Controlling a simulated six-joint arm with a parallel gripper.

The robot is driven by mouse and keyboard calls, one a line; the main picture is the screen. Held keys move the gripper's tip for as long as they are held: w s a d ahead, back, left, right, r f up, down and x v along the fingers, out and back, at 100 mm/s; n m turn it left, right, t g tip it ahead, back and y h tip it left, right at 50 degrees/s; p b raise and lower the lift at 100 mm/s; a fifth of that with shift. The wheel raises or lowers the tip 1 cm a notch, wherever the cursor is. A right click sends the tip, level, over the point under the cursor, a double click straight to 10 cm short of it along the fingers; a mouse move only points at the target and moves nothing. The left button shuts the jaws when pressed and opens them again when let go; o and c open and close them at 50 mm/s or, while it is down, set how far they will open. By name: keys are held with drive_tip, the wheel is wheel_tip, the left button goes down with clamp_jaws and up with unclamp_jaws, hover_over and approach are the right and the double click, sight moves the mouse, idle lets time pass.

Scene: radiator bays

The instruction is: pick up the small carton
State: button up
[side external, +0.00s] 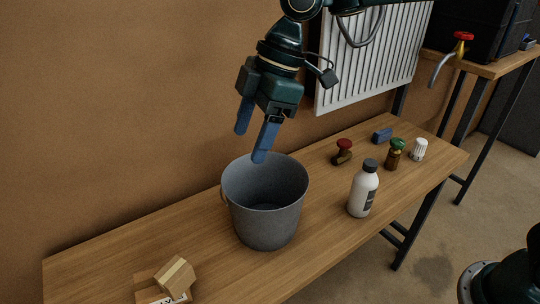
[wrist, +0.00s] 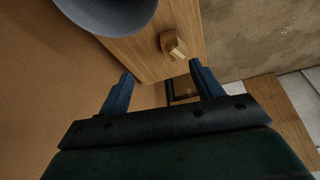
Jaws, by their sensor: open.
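The small carton (side external: 176,278) is tan with a paler strip. It lies near the left end of the wooden bench in the side view, close to the picture's bottom edge. It also shows in the wrist view (wrist: 172,44), on the bench ahead of the fingers. My gripper (side external: 251,145) is open, with blue fingers pointing down. It hangs above the grey bucket, well up and to the right of the carton. In the wrist view the gap between the fingers (wrist: 161,70) is empty.
The grey bucket (side external: 265,216) stands between the carton and a white bottle (side external: 363,190). Red-handled (side external: 343,151) and green-handled (side external: 395,154) valves, a blue block (side external: 382,136) and a white knob (side external: 419,149) are farther right. A white radiator (side external: 370,55) hangs behind. Bench (side external: 130,238) between bucket and carton is clear.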

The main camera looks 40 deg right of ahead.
drive_tip(key=w+a+f+n+g, duration=0.2)
drive_tip(key=a+f+n, duration=0.2)
drive_tip(key=a+f, duration=0.3)
drive_tip(key=n, duration=0.3)
approach(173, 270)
drive_tip(key=r, duration=0.1)
drive_tip(key=w+d+r, duration=0.1)
drive_tip(key=shift+d+r+g, duration=0.2)
drive_tip(key=shift+r+g, duration=0.15)
drive_tip(key=shift+g, duration=0.05)
drive_tip(key=shift+x, duration=4.3)
drive_tip(key=shift+a+f, duration=0.1)
drive_tip(key=shift+x, duration=2.5)
drive_tip(key=shift+c, duration=0.4)
drive_tip(key=c, duration=1.1)
drive_tip(key=shift+r, duration=0.25)
